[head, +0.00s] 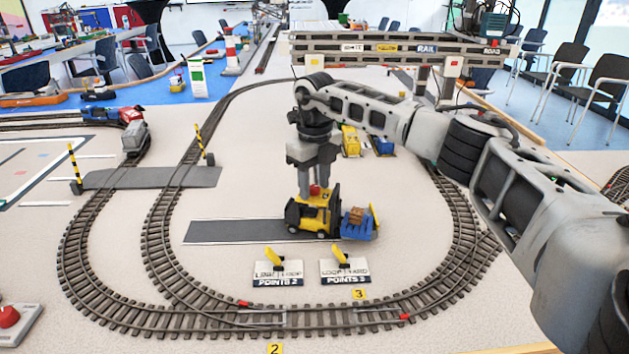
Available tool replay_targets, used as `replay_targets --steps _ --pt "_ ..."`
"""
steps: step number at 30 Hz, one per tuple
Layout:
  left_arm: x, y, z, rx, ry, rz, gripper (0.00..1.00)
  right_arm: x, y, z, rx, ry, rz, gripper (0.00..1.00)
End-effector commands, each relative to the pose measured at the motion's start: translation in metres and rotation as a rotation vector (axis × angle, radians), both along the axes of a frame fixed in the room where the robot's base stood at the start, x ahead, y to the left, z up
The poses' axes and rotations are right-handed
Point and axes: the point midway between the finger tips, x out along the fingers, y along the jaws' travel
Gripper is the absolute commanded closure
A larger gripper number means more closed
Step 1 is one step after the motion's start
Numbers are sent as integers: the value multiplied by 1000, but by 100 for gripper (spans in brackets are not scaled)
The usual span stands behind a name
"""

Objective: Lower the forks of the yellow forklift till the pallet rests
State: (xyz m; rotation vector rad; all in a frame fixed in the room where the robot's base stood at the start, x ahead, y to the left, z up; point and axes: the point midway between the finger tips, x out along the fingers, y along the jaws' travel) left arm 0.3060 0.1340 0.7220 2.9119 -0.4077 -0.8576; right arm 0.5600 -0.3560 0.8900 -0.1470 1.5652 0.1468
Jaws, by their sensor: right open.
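The yellow forklift (314,221) stands at the right end of a dark grey road strip (235,231), inside the track loop, with its mast to the right. A blue pallet (357,230) with a small brown load (357,215) is at its forks. I cannot tell whether the pallet touches the table. My right gripper (316,190) points down over the forklift, open, with its fingertips close to a red knob (314,190) on the forklift's top. I cannot tell whether they touch it. My left gripper is not in view.
Two yellow point levers, Points 2 (276,262) and Points 3 (343,262), stand in front of the forklift. Curved railway track (235,318) surrounds the area. A grey gantry crane (400,48) spans the back right. A red button box (14,322) is at front left.

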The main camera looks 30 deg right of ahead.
Motion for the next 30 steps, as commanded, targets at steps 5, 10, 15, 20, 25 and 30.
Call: replay_targets --steps 5,10,15,20,25,30 --pt "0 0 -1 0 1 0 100 0 0 0 0 1 0 81" --pt "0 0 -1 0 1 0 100 0 0 0 0 1 1 100" --pt "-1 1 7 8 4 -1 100 0 0 3 1 2 98 100" --pt "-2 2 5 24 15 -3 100 0 0 3 1 1 239 100" --pt "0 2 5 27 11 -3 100 1 0 1 0 -1 282 100" --pt "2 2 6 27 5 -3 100 1 0 1 0 -1 280 100"
